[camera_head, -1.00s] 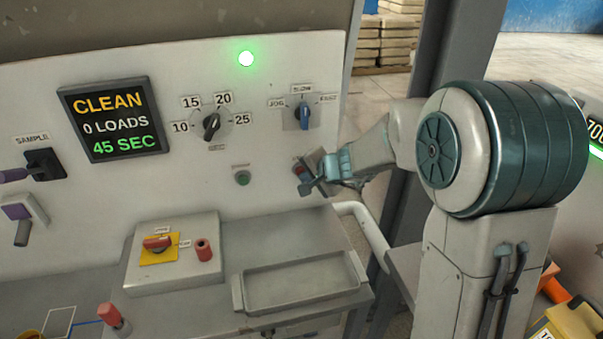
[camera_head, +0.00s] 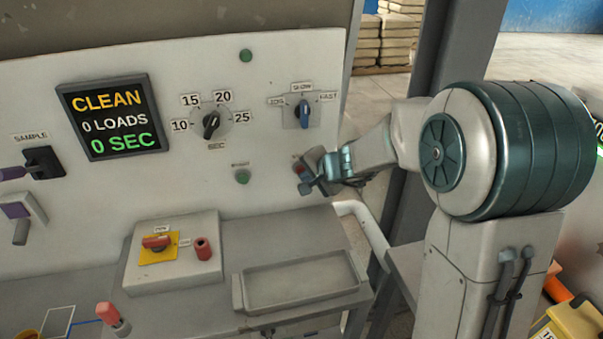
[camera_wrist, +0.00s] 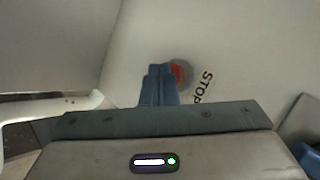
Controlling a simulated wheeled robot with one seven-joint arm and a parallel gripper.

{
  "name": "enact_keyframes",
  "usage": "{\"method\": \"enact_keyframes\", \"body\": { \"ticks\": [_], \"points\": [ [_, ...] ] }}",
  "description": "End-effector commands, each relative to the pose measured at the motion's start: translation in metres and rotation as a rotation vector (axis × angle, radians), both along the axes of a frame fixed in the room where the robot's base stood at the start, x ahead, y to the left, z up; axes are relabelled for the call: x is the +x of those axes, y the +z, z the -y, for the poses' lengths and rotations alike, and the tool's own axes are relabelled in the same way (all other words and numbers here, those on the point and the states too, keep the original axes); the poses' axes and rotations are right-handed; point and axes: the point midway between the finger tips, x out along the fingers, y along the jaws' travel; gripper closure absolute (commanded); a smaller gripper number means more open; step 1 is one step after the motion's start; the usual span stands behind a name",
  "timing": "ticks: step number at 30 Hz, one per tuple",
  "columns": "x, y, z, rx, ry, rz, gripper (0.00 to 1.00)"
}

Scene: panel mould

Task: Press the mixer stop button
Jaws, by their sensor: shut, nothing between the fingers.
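The red stop button (camera_wrist: 177,73) has a grey ring and sits on the pale panel, with a STOP label (camera_wrist: 203,87) beside it in the wrist view. My gripper (camera_wrist: 160,70) is shut and empty, its blue fingertips over the left part of the button. I cannot tell whether they touch it. In the head view my gripper (camera_head: 308,178) is at the panel's lower right, and a small part of the red button (camera_head: 298,167) shows beside it. The display (camera_head: 114,117) reads CLEAN, 0 LOADS, 0 SEC. The round lamp (camera_head: 246,56) above is dark green and unlit.
A green button (camera_head: 242,177) sits left of my gripper, below the numbered dial (camera_head: 211,124). The speed knob (camera_head: 304,112) is above my gripper. A grey tray (camera_head: 300,285) and a box with a red switch (camera_head: 157,242) stand on the ledge below.

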Motion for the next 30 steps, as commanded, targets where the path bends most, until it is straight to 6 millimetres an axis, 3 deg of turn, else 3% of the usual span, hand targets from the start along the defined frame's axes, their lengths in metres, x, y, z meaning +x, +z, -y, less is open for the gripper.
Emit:
{"method": "enact_keyframes", "body": {
  "ticks": [16,30],
  "points": [
    [-0.012,-0.001,0.004,0.0,0.0,0.0,1.0],
    [-0.054,-0.002,0.016,0.001,-0.001,0.0,1.0]
  ]
}}
